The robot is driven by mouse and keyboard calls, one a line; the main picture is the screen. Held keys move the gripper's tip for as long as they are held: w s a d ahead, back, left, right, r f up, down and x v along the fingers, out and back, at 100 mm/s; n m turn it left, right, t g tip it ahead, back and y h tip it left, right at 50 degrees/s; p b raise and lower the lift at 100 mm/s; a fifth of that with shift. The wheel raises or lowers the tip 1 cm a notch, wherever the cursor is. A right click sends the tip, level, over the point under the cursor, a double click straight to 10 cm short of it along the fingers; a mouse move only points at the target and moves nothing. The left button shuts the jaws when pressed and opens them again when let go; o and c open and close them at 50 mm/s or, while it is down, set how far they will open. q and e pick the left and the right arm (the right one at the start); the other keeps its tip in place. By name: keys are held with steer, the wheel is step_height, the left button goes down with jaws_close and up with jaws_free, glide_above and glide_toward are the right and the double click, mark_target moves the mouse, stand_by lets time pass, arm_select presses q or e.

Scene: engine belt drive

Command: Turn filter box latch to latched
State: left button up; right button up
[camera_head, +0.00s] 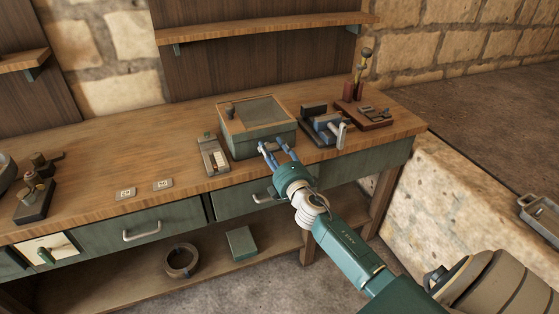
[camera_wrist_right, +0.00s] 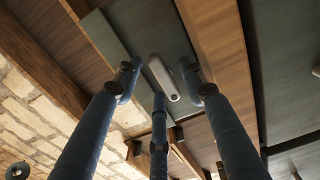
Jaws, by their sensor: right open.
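The filter box (camera_head: 262,142) is a green box with a wood-framed mesh lid, standing on the bench near its front edge. A small dark knob sits on the lid's left side. In the right wrist view, a pale, rounded, elongated metal piece that looks like the latch (camera_wrist_right: 164,77) lies against a green face. My right gripper (camera_head: 272,143) is open in front of the box's front face, its blue fingers spread. In the wrist view the fingers stand around the latch; I cannot tell whether they touch it. The gripper partly hides the front face in the head view. My left gripper is not in view.
A small device (camera_head: 213,155) stands just left of the box. A metal clamp-like device (camera_head: 324,127) stands close on its right, and a wooden board with fittings (camera_head: 364,114) lies beyond. Drawers with handles (camera_head: 142,232) run below the bench top. The bench centre-left is mostly clear.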

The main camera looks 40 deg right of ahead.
steer(key=v, duration=1)
steer(key=shift+s, duration=0.25)
steer(key=shift+a+f, duration=0.1)
steer(key=s+a+f+m+g+y, duration=0.1)
steer(key=s+a+f+m+g, duration=0.3)
steer(key=f, duration=0.9)
steer(key=s+f+m+g, duration=0.15)
steer(key=s+f, duration=0.45)
steer(key=f, duration=0.7)
steer(key=s+a+f+m+g+y, duration=0.1)
steer(key=s+a+f+g, duration=0.3)
steer(key=f, duration=0.9)
steer(key=s+a+f+m+g, duration=0.2)
steer(key=s+f, duration=0.4)
steer(key=s, duration=0.5)
steer(key=s+a+f+m+g+y, duration=0.1)
steer(key=s+a+f, duration=0.3)
steer(key=s, duration=0.7)
steer(key=s+a+f+m+g+y, duration=0.1)
steer(key=s+a+f+m+g, duration=0.2)
steer(key=s+f, duration=0.6)
steer(key=s, duration=0.3)
steer(key=shift+g, duration=0.35)
